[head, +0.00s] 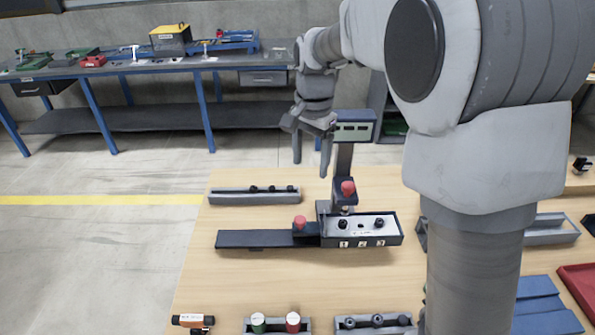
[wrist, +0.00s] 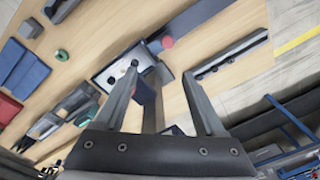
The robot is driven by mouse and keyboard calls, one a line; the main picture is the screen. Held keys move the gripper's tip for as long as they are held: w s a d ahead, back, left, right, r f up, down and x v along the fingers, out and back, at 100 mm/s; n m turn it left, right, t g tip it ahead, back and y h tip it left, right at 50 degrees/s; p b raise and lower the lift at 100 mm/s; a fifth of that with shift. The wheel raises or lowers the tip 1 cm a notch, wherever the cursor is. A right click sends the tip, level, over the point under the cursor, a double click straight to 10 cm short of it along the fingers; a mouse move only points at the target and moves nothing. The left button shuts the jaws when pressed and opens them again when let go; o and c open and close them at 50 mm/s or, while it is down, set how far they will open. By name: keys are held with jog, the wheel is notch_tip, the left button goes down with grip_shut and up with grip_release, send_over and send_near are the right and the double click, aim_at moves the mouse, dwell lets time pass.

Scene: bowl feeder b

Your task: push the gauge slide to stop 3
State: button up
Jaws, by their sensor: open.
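The gauge (head: 362,232) stands mid-table, a dark box with a pale top, two black knobs and the marks 1, 2, 3 on its front. A dark flat rail (head: 253,239) runs left from it. A small dark block with a red knob (head: 300,222) sits where rail and box meet, left of mark 1; it looks like the slide. A second red knob (head: 347,188) tops a block behind the box. My gripper (head: 311,172) is open and empty, above and behind the gauge. In the wrist view, the pale top (wrist: 115,72) and one red knob (wrist: 167,42) show beyond my fingers (wrist: 161,76).
A display box (head: 354,127) stands on a post behind the gauge. A grey rack with black knobs (head: 255,196) lies behind the rail. Red and green cylinders (head: 275,323) and an orange tool (head: 192,321) lie at the front. The table left of centre is mostly clear.

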aim_at(300, 219)
jog(key=shift+m+g, duration=0.3)
jog(key=shift+m, duration=0.2)
jog(key=f, duration=0.6)
jog(key=w+a+f+p, duration=0.1)
jog(key=f, duration=0.6)
jog(key=w+a+f, duration=0.1)
jog(key=f, duration=0.6)
jog(key=shift+w+p, duration=0.2)
jog(key=shift+p, duration=0.2)
grip_shut()
